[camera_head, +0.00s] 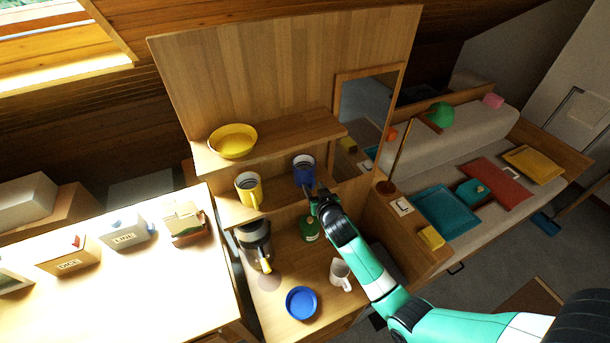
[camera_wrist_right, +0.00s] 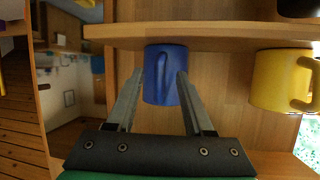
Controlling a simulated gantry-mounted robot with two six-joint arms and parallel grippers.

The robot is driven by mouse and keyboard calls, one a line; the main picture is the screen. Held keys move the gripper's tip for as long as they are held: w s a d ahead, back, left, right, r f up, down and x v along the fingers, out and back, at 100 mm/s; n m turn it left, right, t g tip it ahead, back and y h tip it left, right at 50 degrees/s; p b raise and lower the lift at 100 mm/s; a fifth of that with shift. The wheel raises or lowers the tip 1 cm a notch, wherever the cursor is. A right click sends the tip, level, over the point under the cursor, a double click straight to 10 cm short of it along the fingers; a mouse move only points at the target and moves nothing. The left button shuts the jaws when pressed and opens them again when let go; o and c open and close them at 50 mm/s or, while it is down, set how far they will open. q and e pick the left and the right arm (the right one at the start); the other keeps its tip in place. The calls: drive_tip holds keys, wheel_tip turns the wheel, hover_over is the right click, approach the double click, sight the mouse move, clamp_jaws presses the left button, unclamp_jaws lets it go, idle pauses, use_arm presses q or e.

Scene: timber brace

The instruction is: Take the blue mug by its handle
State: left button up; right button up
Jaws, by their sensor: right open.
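The blue mug (camera_head: 304,171) stands upright on the middle shelf of the wooden unit. The right wrist view is upside down, so there the mug (camera_wrist_right: 165,94) appears to hang below the shelf board, with its handle (camera_wrist_right: 161,68) facing the camera. My right gripper (camera_head: 318,195) is in front of the mug at the shelf's edge. Its two fingers (camera_wrist_right: 159,76) are apart and empty, one to each side of the handle in the picture. I cannot tell whether the fingertips reach past the handle. My left gripper is not in view.
A yellow mug (camera_head: 249,189) stands left of the blue mug on the same shelf. A yellow bowl (camera_head: 232,141) is on the shelf above. Below are a coffee maker (camera_head: 256,246), a green container (camera_head: 309,229), a white mug (camera_head: 340,274) and a blue dish (camera_head: 301,302).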

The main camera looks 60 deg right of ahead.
clamp_jaws()
idle(1.4)
